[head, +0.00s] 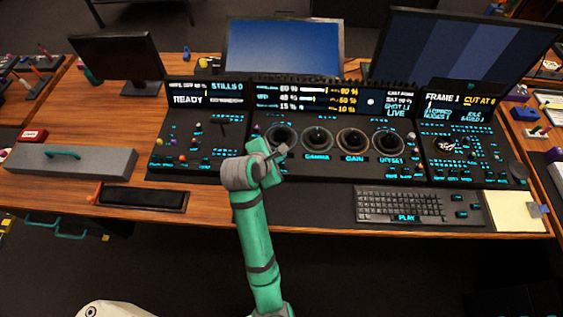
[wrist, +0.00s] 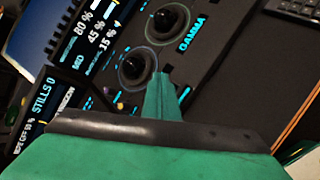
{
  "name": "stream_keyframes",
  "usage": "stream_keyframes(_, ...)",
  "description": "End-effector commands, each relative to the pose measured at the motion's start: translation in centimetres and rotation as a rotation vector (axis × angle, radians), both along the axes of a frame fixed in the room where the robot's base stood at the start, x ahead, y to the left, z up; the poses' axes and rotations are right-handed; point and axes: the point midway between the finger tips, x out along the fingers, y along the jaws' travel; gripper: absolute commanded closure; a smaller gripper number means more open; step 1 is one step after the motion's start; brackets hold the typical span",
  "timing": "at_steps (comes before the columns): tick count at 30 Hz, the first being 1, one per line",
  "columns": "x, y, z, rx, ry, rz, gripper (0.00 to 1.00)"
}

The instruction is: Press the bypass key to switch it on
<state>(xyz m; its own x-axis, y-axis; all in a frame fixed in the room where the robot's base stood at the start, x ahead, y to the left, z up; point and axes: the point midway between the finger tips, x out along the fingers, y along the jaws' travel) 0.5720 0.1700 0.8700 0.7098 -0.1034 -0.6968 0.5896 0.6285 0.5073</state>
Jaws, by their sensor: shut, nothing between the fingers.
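The dark control panel (head: 220,165) lies on the wooden desk, with several black trackballs in lit rings across its middle. Labels for gamma, gain and offset can be read; the label of the leftmost trackball (head: 280,139) is hidden behind my gripper. Small cyan-lit keys are scattered over the panel, but I cannot read which one is the bypass key. My gripper (head: 285,150) is shut and empty over the panel, just below the leftmost trackball. In the wrist view its green fingers (wrist: 161,78) point at the panel beside that trackball (wrist: 133,66), with the gamma trackball (wrist: 167,20) farther up.
A lit display strip (head: 300,98) runs along the panel's back, with monitors (head: 284,48) behind. A keyboard (head: 400,204) and yellow notepad (head: 515,212) lie front right. A grey box with a teal handle (head: 70,160) and a black tray (head: 143,198) sit left.

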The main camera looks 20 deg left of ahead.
Motion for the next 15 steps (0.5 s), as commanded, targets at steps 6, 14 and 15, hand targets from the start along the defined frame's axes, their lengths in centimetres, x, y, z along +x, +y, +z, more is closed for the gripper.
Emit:
stream_keyframes(6,0.0,0.0,-1.5,0.000,0.001,-0.001,1.00)
stream_keyframes(14,0.0,0.0,-1.9,0.000,0.000,0.000,1.00)
stream_keyframes(15,0.0,0.0,-1.9,0.000,0.000,0.000,1.00)
